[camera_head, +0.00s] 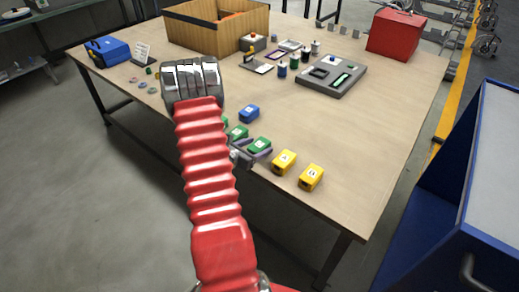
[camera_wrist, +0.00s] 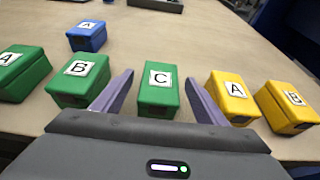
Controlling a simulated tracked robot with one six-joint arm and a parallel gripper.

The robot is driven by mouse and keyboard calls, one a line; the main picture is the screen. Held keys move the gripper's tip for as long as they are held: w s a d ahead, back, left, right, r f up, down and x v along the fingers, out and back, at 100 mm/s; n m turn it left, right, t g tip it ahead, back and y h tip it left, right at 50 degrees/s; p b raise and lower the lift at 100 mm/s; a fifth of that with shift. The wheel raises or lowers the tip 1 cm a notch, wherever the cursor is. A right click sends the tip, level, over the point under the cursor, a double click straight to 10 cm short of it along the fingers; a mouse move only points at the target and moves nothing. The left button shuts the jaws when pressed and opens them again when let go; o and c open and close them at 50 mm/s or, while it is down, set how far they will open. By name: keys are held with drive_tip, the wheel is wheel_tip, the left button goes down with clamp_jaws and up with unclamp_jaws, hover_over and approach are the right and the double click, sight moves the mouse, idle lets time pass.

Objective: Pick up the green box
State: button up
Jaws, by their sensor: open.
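In the wrist view a green box (camera_wrist: 157,90) with a white label reading C sits between the two open fingers of my gripper (camera_wrist: 157,97), with a small gap on each side. In the head view my gripper (camera_head: 250,152) reaches the near edge of the table around the green box (camera_head: 259,146). Another green box (camera_head: 238,133) shows just behind it, partly hidden by my arm.
A blue box (camera_head: 249,113) stands behind the green ones. Two yellow boxes (camera_head: 284,161) (camera_head: 311,177) stand to the right on the wooden table (camera_head: 370,150). A grey fixture (camera_head: 332,74), a wooden crate (camera_head: 215,38) and a red toolbox (camera_head: 394,35) are farther back.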

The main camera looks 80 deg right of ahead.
sight(259, 144)
drive_tip(key=shift+x, duration=0.8)
drive_tip(key=shift+c, duration=0.3)
drive_tip(key=c, duration=1.3)
drive_tip(key=shift+r, duration=0.15)
drive_tip(key=shift+r, duration=4.95)
